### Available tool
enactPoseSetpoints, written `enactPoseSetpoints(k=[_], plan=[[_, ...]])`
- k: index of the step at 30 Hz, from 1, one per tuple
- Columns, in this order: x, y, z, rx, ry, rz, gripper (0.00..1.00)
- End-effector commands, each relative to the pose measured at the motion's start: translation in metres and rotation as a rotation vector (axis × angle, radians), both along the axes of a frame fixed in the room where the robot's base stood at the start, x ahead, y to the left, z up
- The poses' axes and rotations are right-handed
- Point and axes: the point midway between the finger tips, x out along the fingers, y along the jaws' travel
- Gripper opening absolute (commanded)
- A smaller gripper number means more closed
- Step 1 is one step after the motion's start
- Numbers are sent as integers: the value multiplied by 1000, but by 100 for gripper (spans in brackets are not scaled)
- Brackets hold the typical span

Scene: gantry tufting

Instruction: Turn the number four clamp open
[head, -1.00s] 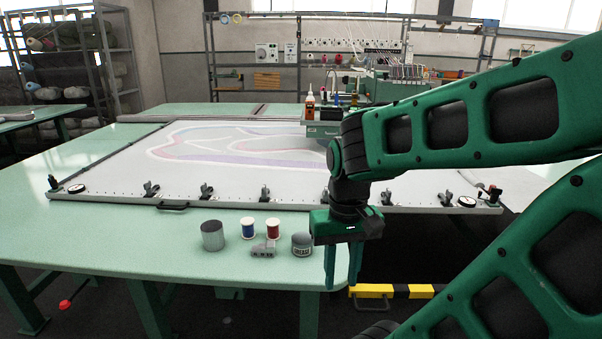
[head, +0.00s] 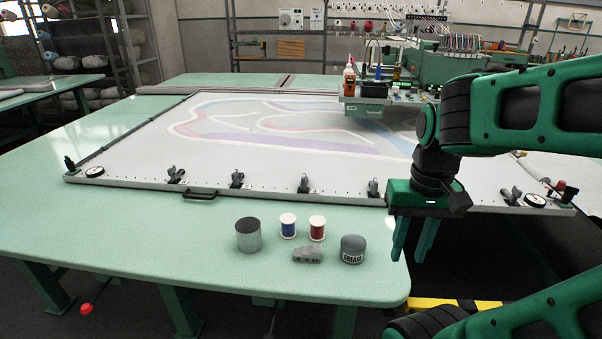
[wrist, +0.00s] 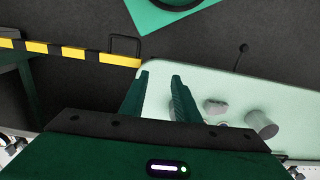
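Black toggle clamps stand along the front rail of the frame (head: 130,184) in the head view. From the left, they are a first clamp (head: 176,175), a second (head: 238,179), a third (head: 304,183) and a fourth (head: 374,187). Another clamp (head: 511,195) is at the right. The number labels are too small to read, and my arm may hide part of the rail. My gripper (head: 411,252) points down, empty, right of the fourth clamp and near the table's right corner. In the wrist view its fingers (wrist: 160,78) are apart with nothing between them.
On the green table (head: 120,245) stand a grey can (head: 248,235), a blue spool (head: 288,226), a red spool (head: 317,229), a small grey block (head: 307,254) and a grease tin (head: 352,249). A yellow-black barrier (head: 450,304) lies beyond the table's right edge.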

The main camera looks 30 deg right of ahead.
Motion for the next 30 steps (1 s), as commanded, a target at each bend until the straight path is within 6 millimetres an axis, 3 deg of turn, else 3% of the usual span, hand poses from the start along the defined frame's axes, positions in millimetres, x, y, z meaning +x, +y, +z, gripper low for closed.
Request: enactPoseSetpoints(k=[5, 16, 23, 30], plan=[[49, -16, 22, -3, 3, -14, 29], [203, -33, 67, -8, -3, -41, 29], [298, -32, 73, -11, -3, -44, 29], [390, -23, 62, -11, -1, -39, 29]])
